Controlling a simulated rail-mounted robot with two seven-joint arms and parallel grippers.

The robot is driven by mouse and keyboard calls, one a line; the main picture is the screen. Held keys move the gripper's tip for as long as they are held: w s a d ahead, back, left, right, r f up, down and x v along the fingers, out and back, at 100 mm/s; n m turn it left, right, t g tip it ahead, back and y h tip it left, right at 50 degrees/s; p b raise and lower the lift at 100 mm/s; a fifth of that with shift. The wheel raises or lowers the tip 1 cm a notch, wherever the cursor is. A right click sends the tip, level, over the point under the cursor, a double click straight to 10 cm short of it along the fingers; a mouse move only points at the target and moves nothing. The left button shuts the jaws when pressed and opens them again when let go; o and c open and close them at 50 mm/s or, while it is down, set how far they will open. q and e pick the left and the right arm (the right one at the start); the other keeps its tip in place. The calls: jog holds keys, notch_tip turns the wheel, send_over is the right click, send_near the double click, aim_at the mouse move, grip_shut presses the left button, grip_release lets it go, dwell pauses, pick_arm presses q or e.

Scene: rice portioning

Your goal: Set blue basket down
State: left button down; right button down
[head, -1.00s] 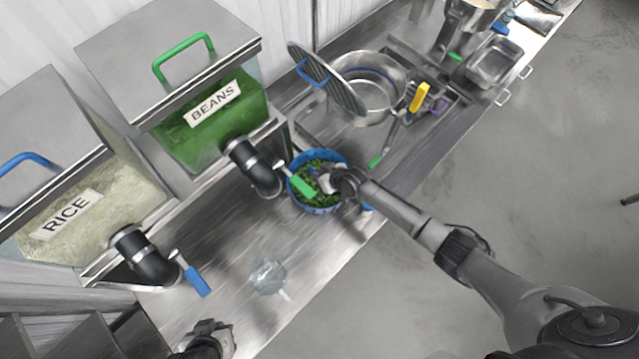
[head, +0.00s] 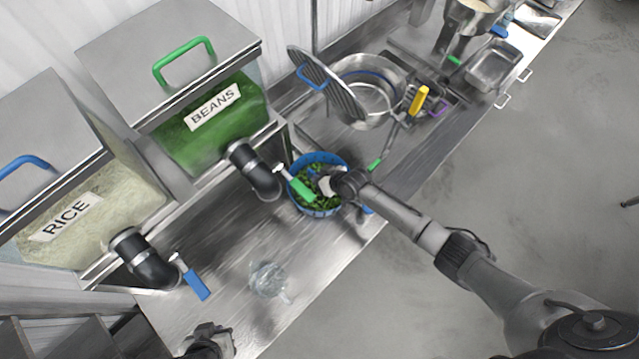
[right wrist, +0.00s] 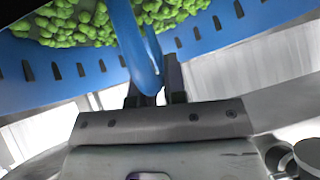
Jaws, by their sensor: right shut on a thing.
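The blue basket (head: 299,199) holds green beans and is beside the beans dispenser's spout in the head view. In the right wrist view the blue basket (right wrist: 215,35) fills the top, with its slotted wall and the beans inside. My right gripper (head: 328,186) is shut on the basket's blue handle, which runs between the fingers in the right wrist view (right wrist: 152,85). Whether the basket's bottom touches the counter cannot be told. My left gripper (head: 222,343) is at the bottom of the head view, over the counter's front edge, away from the basket; its fingers are not clear.
The beans dispenser (head: 205,125) with its black spout (head: 255,171) and green lever is just left of the basket. The rice dispenser (head: 75,220) is farther left. A clear bowl (head: 268,279) lies on the counter. A pot (head: 375,85) with a tilted lid stands behind.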

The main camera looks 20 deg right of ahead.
jog(key=shift+w+r, duration=0.1)
jog(key=shift+r, duration=0.15)
